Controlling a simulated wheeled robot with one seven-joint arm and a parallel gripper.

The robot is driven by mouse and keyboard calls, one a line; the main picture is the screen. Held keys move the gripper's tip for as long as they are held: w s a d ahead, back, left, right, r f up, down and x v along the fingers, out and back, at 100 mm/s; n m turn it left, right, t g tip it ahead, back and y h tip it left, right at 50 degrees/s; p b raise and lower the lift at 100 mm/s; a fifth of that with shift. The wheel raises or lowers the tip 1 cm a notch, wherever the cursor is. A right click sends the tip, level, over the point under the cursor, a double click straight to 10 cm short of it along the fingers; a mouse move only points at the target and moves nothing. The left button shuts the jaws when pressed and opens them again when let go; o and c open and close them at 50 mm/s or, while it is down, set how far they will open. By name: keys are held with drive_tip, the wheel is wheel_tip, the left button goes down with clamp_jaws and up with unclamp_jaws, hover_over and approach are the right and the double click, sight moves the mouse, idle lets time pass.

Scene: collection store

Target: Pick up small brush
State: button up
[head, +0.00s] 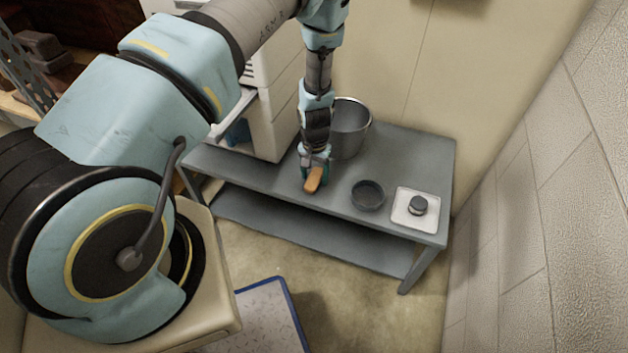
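A small orange-brown object (314,180), which looks like the small brush, is at the tip of my gripper (315,169), over the grey table (240,164) near its front edge. My gripper points down, and its fingers are around or just behind this object. The view is too small to tell whether the fingers are closed on it, or whether it touches the table top. Its far end is hidden by my gripper.
A metal pot (352,130) stands close behind my gripper. A dark round bowl (368,195) and a white square plate (402,221) with a dark round knob-like item (418,205) are to the right. A white cabinet (272,125) stands at the left. A wall (545,190) is at the right.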

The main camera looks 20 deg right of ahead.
sight(314, 177)
clamp_jaws()
idle(0.3)
wheel_tip(314, 177, up, 10)
drive_tip(key=shift+b, duration=0.3)
drive_tip(key=shift+c, duration=2.1)
unclamp_jaws()
drive_tip(key=c, duration=0.6)
clamp_jaws()
